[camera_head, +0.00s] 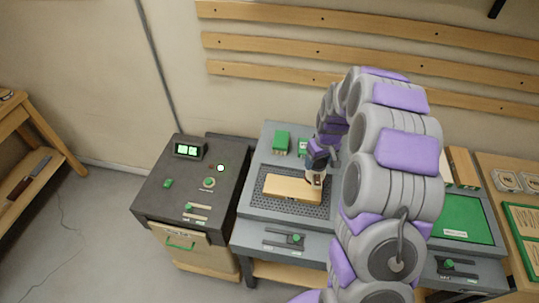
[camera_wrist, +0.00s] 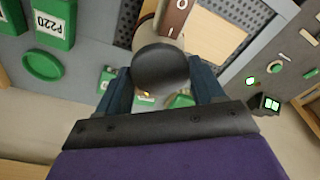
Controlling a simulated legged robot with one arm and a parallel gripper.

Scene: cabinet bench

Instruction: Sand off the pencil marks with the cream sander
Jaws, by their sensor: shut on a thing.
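The cream sander (camera_head: 314,181) stands at the right end of a pale wooden board (camera_head: 287,187). My gripper (camera_head: 318,163) is shut on the sander's top from above. In the wrist view the sander's dark round knob (camera_wrist: 160,68) sits between the two fingers of my gripper (camera_wrist: 160,82), with part of the cream body (camera_wrist: 168,22) beyond it. The board (camera_wrist: 222,36) shows beside the sander there. Whether the sander's underside touches the board is hidden. I cannot make out pencil marks on the visible wood.
The board lies on a perforated dark panel (camera_head: 257,203) in the grey bench. Green blocks (camera_head: 281,141) stand behind it; one is labelled P220 (camera_wrist: 52,20) in the wrist view. A dark control cabinet (camera_head: 190,182) stands left, a green mat (camera_head: 462,218) right. My arm hides the bench's middle right.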

